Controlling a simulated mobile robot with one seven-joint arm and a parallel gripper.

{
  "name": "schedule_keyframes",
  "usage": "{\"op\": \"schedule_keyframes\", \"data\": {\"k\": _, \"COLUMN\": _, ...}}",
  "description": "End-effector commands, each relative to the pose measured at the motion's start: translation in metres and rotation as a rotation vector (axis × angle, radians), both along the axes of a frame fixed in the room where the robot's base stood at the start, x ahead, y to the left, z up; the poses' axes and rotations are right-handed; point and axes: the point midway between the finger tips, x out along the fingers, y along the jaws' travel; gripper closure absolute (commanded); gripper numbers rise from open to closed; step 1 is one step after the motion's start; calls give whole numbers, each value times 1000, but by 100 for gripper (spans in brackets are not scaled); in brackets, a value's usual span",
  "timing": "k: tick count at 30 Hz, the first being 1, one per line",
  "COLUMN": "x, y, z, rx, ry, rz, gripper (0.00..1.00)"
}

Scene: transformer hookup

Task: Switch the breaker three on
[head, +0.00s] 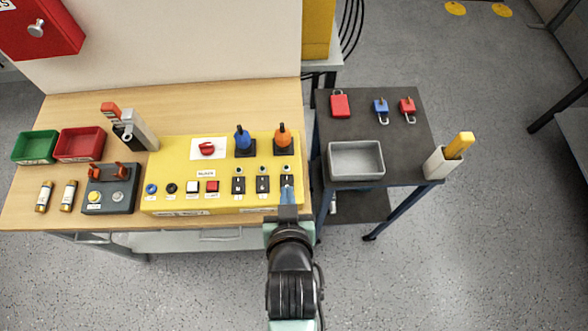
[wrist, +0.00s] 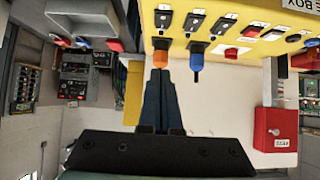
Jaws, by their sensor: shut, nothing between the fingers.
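The yellow box (head: 220,160) on the wooden bench carries a row of three black breaker switches near its front right. Breaker three (head: 287,180) is the rightmost one; its lower part is covered by my gripper (head: 288,192), and its lever position cannot be told. It also shows at the upper left in the wrist view (wrist: 163,18). The other two breakers (head: 262,184) (head: 238,185) are clear to its left. My gripper is shut and empty, its fingertips at breaker three's front edge; contact cannot be told. In the wrist view the fingers (wrist: 159,76) point towards the orange plug.
An orange plug (head: 283,138) and a blue plug (head: 242,141) stand upright behind the breakers. A red knob (head: 207,149) and several buttons lie to the left. A dark side table (head: 385,145) with a grey tray (head: 331,163) and padlocks stands right.

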Motion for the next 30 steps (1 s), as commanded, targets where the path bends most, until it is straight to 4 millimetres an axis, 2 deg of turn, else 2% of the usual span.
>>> {"op": "schedule_keyframes", "data": {"k": 5, "x": -5, "y": 1, "z": 0, "rx": 1, "ry": 16, "rz": 0, "gripper": 100}}
{"op": "schedule_keyframes", "data": {"k": 17, "x": -1, "y": 0, "z": -3, "rx": 1, "ry": 14, "rz": 1, "gripper": 100}}
{"op": "schedule_keyframes", "data": {"k": 30, "x": 49, "y": 1, "z": -40, "rx": 1, "ry": 14, "rz": 1, "gripper": 100}}
